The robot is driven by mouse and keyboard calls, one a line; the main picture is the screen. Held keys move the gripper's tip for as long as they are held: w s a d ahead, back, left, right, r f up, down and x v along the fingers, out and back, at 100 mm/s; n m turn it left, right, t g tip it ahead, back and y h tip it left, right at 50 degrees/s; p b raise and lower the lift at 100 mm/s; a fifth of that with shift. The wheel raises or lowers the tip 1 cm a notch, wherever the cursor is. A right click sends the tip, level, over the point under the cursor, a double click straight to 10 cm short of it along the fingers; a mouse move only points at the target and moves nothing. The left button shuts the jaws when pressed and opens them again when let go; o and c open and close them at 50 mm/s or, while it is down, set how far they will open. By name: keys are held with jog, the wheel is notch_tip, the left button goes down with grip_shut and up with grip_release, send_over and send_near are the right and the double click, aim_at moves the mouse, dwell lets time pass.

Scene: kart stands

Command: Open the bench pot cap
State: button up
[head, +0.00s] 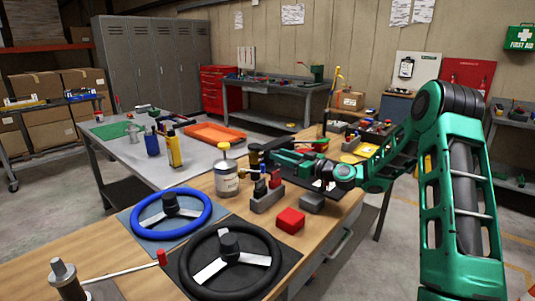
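A pale, translucent pot (226,181) stands upright on the wooden bench, behind the steering wheels. A yellow cap (224,147) sits on its top. My gripper (257,158) comes in from the right, with its dark fingers just right of the pot at about cap height in the picture. I see no clear contact with the pot or cap. The fingers overlap with dark things behind and below, so their gap is unclear.
A grey holder with small coloured items (266,198) and a red block (290,221) stand near my gripper. A blue-rimmed wheel (172,213) and a black wheel (230,262) lie in front. Blue (152,144) and yellow (174,150) bottles stand on the grey table.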

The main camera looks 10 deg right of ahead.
aim_at(257, 147)
jog(key=x, duration=0.7)
jog(key=shift+w+a, duration=0.15)
jog(key=shift+a, duration=0.1)
